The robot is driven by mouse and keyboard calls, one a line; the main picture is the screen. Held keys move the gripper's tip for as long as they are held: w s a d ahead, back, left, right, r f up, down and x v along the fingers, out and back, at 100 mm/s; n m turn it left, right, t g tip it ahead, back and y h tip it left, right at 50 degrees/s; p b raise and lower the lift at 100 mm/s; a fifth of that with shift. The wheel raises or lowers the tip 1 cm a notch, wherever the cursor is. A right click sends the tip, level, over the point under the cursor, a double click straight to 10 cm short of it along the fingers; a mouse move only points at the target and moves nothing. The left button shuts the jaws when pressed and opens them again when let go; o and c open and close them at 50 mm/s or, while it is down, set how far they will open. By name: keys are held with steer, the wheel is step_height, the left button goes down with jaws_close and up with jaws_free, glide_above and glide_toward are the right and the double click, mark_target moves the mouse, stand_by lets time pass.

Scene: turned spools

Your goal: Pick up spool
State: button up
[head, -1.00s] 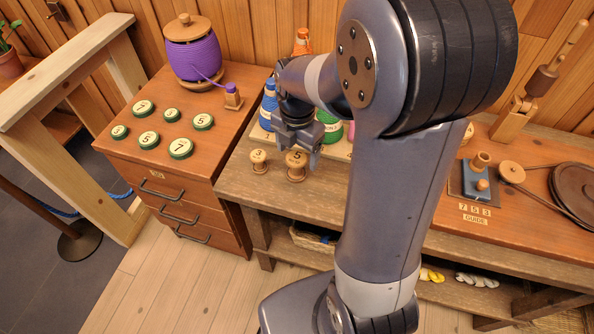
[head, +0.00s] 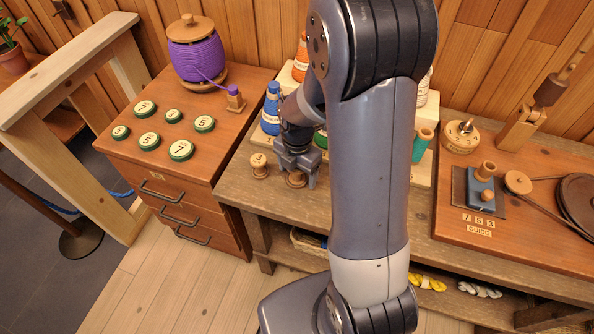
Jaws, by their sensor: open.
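A small turned wooden spool marked 3 (head: 259,166) stands upright on the workbench, left of my gripper. A second wooden spool (head: 296,180) stands directly below my gripper. Its top and number are hidden by the gripper, and only its lower part shows. My gripper (head: 297,172) is open and points down over this second spool, with its fingers at either side. I cannot tell whether the fingers touch it.
Thread cones stand on a pale stepped rack behind, including a blue one (head: 271,112) and a teal one (head: 422,145). A purple spool (head: 199,60) and green numbered discs (head: 181,150) sit on the left cabinet. A winding board (head: 540,205) lies right. My arm hides the bench's middle.

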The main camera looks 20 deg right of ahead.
steer(key=shift+c, duration=0.6)
steer(key=c, duration=1)
steer(key=shift+o, duration=0.2)
